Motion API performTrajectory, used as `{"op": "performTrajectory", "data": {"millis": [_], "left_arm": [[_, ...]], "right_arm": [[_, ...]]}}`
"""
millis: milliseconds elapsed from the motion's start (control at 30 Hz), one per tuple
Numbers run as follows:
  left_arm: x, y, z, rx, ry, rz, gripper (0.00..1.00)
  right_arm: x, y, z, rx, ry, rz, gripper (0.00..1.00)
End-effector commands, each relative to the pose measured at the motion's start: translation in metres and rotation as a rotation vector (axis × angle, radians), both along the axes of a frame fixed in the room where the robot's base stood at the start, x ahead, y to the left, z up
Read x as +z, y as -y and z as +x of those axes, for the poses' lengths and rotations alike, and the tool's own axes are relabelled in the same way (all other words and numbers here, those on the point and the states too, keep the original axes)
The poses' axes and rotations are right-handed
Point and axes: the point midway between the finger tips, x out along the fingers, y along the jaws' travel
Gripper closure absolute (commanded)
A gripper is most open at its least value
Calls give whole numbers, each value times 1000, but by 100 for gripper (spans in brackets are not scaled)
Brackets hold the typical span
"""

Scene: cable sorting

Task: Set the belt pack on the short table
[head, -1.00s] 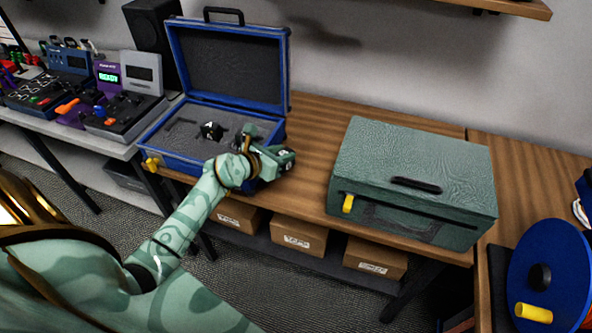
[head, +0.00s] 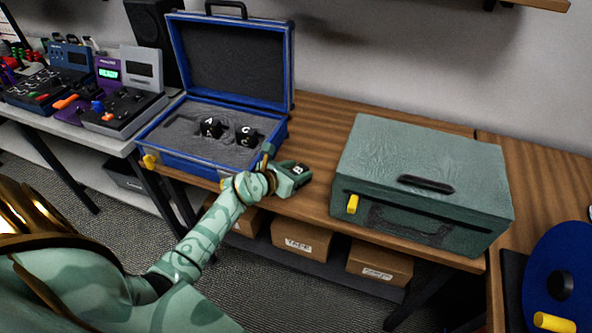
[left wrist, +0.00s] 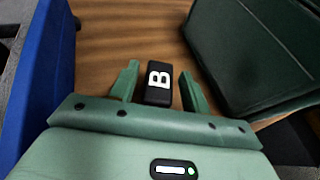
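A black belt pack marked B (head: 298,169) is at the front edge of the wooden tabletop (head: 312,124), between the blue case and the green case. In the left wrist view the pack (left wrist: 158,83) sits between the two green fingers of my left gripper (left wrist: 160,85), with a narrow gap showing on each side. My left gripper (head: 284,172) looks open around it. Whether the pack's underside touches the wood is hard to see. Two more black packs, marked A (head: 211,128) and C (head: 246,135), are in the foam of the open blue case (head: 170,158).
The closed green case (head: 420,175) stands right of my gripper. Cardboard boxes (head: 300,238) sit on the shelf below. A blue reel (head: 562,275) is at far right. A bench with electronics (head: 120,115) is at left. Bare wood lies between the cases.

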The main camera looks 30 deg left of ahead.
Motion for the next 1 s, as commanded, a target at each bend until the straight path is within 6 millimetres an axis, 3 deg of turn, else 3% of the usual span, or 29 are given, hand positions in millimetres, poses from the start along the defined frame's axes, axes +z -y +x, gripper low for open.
{"op": "performTrajectory", "data": {"millis": [367,800,1000], "left_arm": [[5,-1,-3,1,0,0,48],[42,-14,-87,0,1,2,48],[49,-17,-107,1,1,1,48]], "right_arm": [[3,0,1,1,3,1,64],[35,-1,9,1,21,1,64],[38,-1,10,1,23,1,64]]}}
